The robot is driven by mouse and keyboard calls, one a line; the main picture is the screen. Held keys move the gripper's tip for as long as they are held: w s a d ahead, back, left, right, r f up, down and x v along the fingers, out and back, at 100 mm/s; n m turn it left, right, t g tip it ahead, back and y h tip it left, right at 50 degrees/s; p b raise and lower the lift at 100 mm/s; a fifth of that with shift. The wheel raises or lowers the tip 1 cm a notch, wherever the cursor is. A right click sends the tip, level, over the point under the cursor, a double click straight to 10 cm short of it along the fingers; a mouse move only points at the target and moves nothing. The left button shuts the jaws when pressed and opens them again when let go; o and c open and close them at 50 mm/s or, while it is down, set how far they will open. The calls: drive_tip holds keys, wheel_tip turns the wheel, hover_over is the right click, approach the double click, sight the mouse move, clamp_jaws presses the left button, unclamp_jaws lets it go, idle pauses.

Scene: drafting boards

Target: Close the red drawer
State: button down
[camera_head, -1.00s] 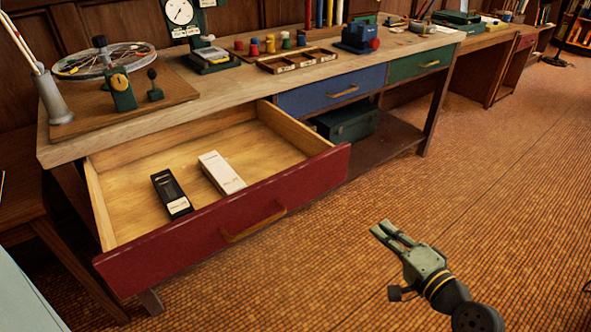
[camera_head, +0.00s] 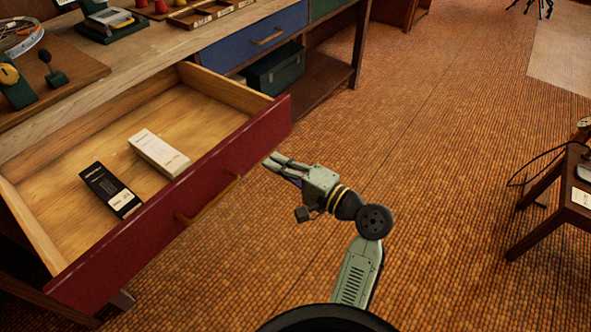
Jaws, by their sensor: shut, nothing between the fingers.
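The red drawer (camera_head: 250,140) is pulled far out from under the wooden workbench. Its wooden bar handle (camera_head: 208,200) sits on the middle of the red front. Inside lie a black box (camera_head: 110,190) and a white box (camera_head: 158,153), side by side and apart. My gripper (camera_head: 275,164) is shut and empty. It is to the right of the drawer front, its fingertips pointing left toward it, near the right part of the front. A small gap shows between fingertips and front in the picture; the exact distance is hard to tell.
The blue drawer (camera_head: 255,40) beside it is shut. A dark green case (camera_head: 275,70) stands on the bench's lower shelf. A dark wooden stool or table (camera_head: 550,190) with a cable stands at the right. The tiled floor (camera_head: 440,130) between is clear.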

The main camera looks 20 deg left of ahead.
sight(249, 149)
drive_tip(key=shift+p+x, duration=0.6)
drive_tip(key=shift+x, duration=2.15)
